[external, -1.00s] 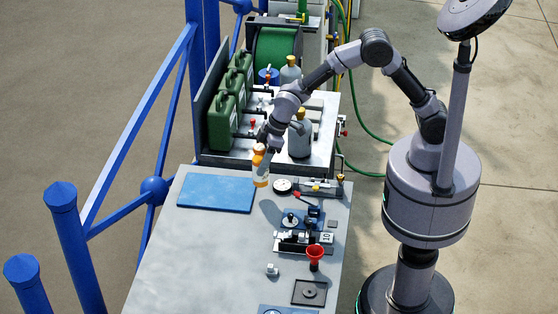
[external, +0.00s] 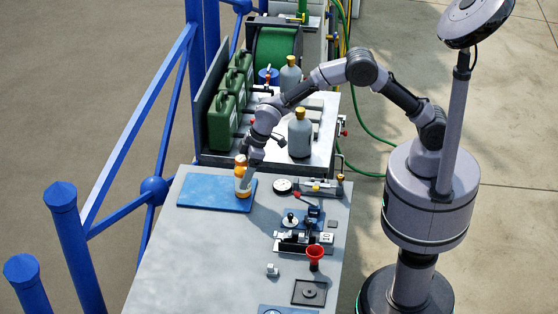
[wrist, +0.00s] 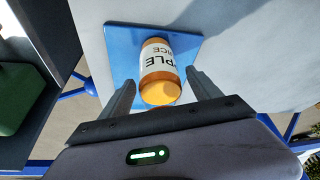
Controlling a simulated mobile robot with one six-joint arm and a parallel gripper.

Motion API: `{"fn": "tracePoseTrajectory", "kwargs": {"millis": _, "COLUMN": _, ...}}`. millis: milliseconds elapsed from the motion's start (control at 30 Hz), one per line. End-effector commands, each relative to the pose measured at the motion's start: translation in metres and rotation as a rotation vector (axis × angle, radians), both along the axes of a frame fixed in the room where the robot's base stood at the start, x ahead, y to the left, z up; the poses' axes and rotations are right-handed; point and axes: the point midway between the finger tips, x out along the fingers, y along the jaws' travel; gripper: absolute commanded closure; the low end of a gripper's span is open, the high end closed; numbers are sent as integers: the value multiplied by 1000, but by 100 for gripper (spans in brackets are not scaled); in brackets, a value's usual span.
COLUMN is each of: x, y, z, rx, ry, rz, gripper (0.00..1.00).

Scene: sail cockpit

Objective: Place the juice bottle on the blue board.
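The juice bottle (external: 241,178) is orange with a white label and an orange cap. It stands about upright on the right part of the blue board (external: 205,192), its base appearing to touch the board. The wrist view shows the bottle (wrist: 158,58) with part of its "APPLE JUICE" label and the board (wrist: 122,50) beyond it. My gripper (wrist: 160,78) is open, with one finger on each side of the bottle and a visible gap at both sides. In the external view my gripper (external: 246,168) is close beside the bottle and partly covers it.
Green canisters (external: 220,120) and grey bottles (external: 300,135) stand on the raised bench behind. The grey tabletop in front of the board is clear.

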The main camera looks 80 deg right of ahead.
Motion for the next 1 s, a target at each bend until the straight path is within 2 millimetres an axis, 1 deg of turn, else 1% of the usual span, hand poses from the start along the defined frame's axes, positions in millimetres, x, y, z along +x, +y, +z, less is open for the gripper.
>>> {"fn": "tracePoseTrajectory", "kwargs": {"millis": 200, "x": 0, "y": 0, "z": 0, "rx": 0, "ry": 0, "rz": 0, "gripper": 28}}
{"fn": "tracePoseTrajectory", "kwargs": {"millis": 267, "x": 0, "y": 0, "z": 3, "rx": 0, "ry": 0, "rz": 0, "gripper": 28}}
{"fn": "tracePoseTrajectory", "kwargs": {"millis": 367, "x": -4, "y": -2, "z": 19, "rx": 1, "ry": -2, "rz": 0, "gripper": 28}}
{"fn": "tracePoseTrajectory", "kwargs": {"millis": 500, "x": -18, "y": -8, "z": 59, "rx": 1, "ry": -4, "rz": -1, "gripper": 28}}
{"fn": "tracePoseTrajectory", "kwargs": {"millis": 600, "x": -28, "y": -12, "z": 84, "rx": 0, "ry": -3, "rz": 0, "gripper": 28}}
{"fn": "tracePoseTrajectory", "kwargs": {"millis": 700, "x": -36, "y": -15, "z": 102, "rx": 0, "ry": -1, "rz": 0, "gripper": 28}}
{"fn": "tracePoseTrajectory", "kwargs": {"millis": 800, "x": -41, "y": -17, "z": 112, "rx": 0, "ry": -1, "rz": 1, "gripper": 28}}
{"fn": "tracePoseTrajectory", "kwargs": {"millis": 967, "x": -45, "y": -18, "z": 118, "rx": 2, "ry": 0, "rz": -4, "gripper": 28}}
{"fn": "tracePoseTrajectory", "kwargs": {"millis": 1000, "x": -49, "y": -21, "z": 125, "rx": 7, "ry": -2, "rz": -17, "gripper": 28}}
